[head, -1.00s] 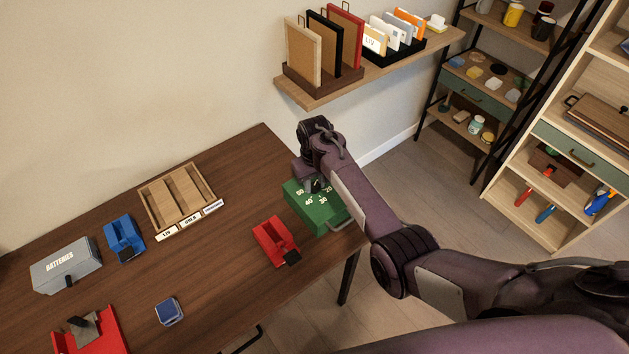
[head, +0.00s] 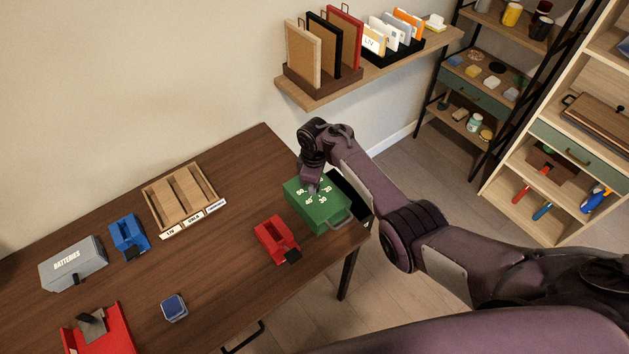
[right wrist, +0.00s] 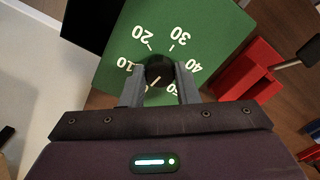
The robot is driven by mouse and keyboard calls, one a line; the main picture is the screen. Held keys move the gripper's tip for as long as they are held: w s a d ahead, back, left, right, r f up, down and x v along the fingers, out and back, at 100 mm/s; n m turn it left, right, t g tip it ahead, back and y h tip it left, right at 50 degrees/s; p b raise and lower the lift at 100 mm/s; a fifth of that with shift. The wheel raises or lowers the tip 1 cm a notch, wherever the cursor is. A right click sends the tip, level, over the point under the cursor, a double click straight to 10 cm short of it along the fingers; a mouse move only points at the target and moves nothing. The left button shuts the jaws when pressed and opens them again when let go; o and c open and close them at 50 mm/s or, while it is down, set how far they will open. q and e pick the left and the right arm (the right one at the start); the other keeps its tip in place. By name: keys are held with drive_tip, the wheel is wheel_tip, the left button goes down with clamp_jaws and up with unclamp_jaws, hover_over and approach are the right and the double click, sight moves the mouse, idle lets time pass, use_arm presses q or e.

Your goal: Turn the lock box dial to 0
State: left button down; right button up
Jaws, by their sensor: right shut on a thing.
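The green lock box (head: 325,214) lies on the table near its right corner, with white numbers on its top and a grey handle on its front side. In the right wrist view its green top (right wrist: 205,25) shows 10, 20, 30, 40 and 50 around a round black dial (right wrist: 158,70). My right gripper (right wrist: 158,88) is over the box with its two grey fingers on either side of the dial, shut on it. In the head view the right gripper (head: 312,188) hides most of the dial. The 0 mark and the dial's pointer are not clear. My left gripper is not in view.
A red holder (head: 276,240) stands just left of the box. A wooden tray (head: 180,198), a blue holder (head: 128,238), a grey batteries box (head: 73,264) and a small blue item (head: 174,307) are farther left. A shelf with folders (head: 350,80) hangs behind.

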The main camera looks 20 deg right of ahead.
drive_tip(key=shift+n, duration=0.6)
drive_tip(key=o, duration=1)
wheel_tip(320, 180, up, 8)
drive_tip(key=shift+f+p, duration=0.1)
drive_tip(key=shift+p, duration=0.25)
